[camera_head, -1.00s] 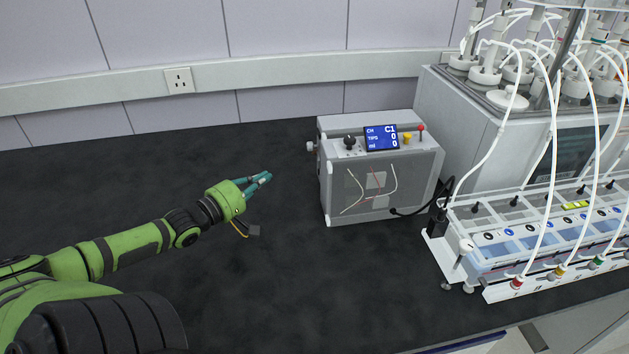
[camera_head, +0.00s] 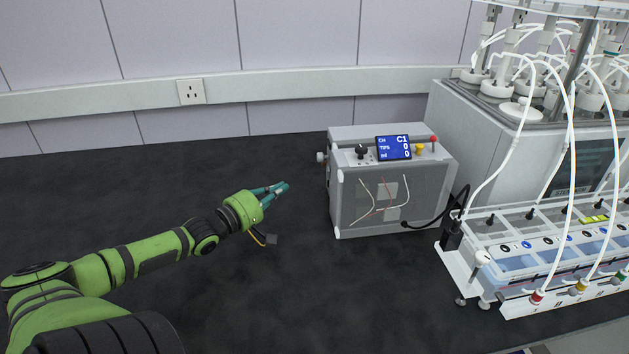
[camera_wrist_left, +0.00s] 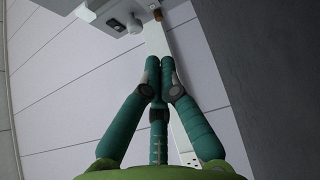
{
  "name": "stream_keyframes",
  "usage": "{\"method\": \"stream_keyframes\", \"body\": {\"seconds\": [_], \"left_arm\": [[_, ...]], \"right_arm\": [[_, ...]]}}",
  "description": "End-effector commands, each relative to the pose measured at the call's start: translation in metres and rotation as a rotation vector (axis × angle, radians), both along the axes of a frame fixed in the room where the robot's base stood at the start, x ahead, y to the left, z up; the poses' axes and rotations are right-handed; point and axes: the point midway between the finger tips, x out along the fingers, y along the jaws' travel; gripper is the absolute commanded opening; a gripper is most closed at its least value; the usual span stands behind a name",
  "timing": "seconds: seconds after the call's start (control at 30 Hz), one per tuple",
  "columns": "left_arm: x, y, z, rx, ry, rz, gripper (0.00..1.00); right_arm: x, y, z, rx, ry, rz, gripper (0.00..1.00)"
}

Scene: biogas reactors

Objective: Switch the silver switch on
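The grey control box (camera_head: 392,190) stands on the dark bench, with a blue display on its top panel. A small silver knob-like part (camera_head: 321,157) sticks out of its left side; I cannot tell whether it is the silver switch or how it is set. In the left wrist view, the box edge (camera_wrist_left: 88,12) shows at the top with a small round part (camera_wrist_left: 134,25) on it. My left gripper (camera_head: 284,187) is over the bench, left of the box and apart from it. Its fingertips (camera_wrist_left: 160,64) are together with nothing between them. My right gripper is out of view.
A black knob (camera_head: 361,152), a yellow button (camera_head: 419,149) and a red-tipped lever (camera_head: 433,142) sit on the box's top. The reactor unit (camera_head: 510,135) with white tubes stands at the right. The bench (camera_head: 120,180) left of the box is clear.

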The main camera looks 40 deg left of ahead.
Motion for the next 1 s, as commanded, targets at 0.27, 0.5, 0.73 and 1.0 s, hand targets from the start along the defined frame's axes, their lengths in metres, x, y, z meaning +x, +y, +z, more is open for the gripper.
{"method": "stream_keyframes", "body": {"seconds": [0.27, 0.5, 0.73, 1.0], "left_arm": [[0.036, 0.000, -0.001, 0.001, -0.003, 0.001, 0.00], [0.062, 0.000, -0.001, 0.001, -0.003, 0.001, 0.00], [0.084, -0.014, 0.001, -0.005, -0.002, 0.000, 0.00], [0.097, -0.029, 0.000, -0.001, 0.001, 0.000, 0.00]], "right_arm": [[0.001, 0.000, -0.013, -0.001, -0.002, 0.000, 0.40], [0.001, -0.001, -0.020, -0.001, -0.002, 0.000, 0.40], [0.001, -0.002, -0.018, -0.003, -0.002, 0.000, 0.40], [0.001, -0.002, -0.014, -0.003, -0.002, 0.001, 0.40]]}}
